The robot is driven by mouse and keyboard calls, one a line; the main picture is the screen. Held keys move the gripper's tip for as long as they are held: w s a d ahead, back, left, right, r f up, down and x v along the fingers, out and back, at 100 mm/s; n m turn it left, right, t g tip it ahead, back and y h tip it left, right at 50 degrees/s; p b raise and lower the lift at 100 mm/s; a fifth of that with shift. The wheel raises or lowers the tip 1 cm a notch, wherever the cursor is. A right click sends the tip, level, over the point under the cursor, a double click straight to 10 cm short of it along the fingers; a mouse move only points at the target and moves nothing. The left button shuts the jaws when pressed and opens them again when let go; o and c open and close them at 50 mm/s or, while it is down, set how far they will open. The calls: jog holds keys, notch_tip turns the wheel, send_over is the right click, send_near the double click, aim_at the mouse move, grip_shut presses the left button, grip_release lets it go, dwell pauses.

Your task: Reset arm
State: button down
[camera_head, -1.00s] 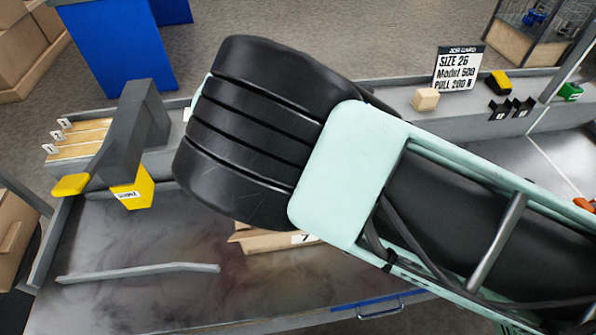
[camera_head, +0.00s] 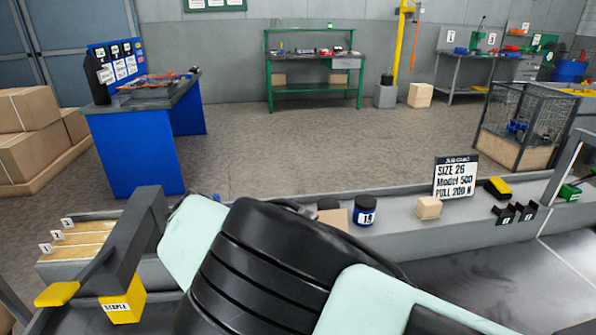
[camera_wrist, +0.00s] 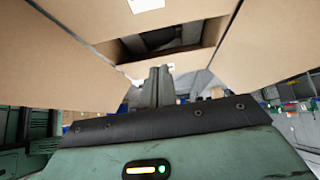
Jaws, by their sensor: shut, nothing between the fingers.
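My gripper (camera_wrist: 159,86) shows in the wrist view, its two grey fingers together with nothing between them. A cardboard box (camera_wrist: 80,65) with an open slot and a white label fills the upper part of that view, beyond the fingers. I cannot tell whether the fingers touch it. In the head view my arm covers the lower middle, and my gripper is not visible there.
A grey bench holds a sign (camera_head: 455,177), a wooden block (camera_head: 428,208), a dark labelled jar (camera_head: 365,210) and black holders (camera_head: 513,212). A grey stand with yellow parts (camera_head: 124,304) is at left, beside numbered wooden slots (camera_head: 88,240). Floor beyond is open.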

jog(key=s+d+r+n+g+y, duration=0.4)
jog(key=s+d+r+n+y, duration=0.1)
jog(key=d+r+n, duration=0.4)
jog(key=s+d+r+n+t+y, duration=0.1)
jog(key=s+d+r+n, duration=0.1)
jog(key=s+d+n, duration=0.2)
jog(key=s+d+r+n+y, duration=0.1)
jog(key=s+d+r+n, duration=0.2)
jog(key=s, duration=0.5)
jog(key=s+d+r+n+t+y+p, duration=0.1)
jog(key=s+d+r+n, duration=0.2)
jog(key=s+d+n, duration=0.3)
jog(key=shift+s+n+t, duration=0.15)
jog(key=shift+n+t, duration=0.15)
jog(key=shift+n, duration=0.3)
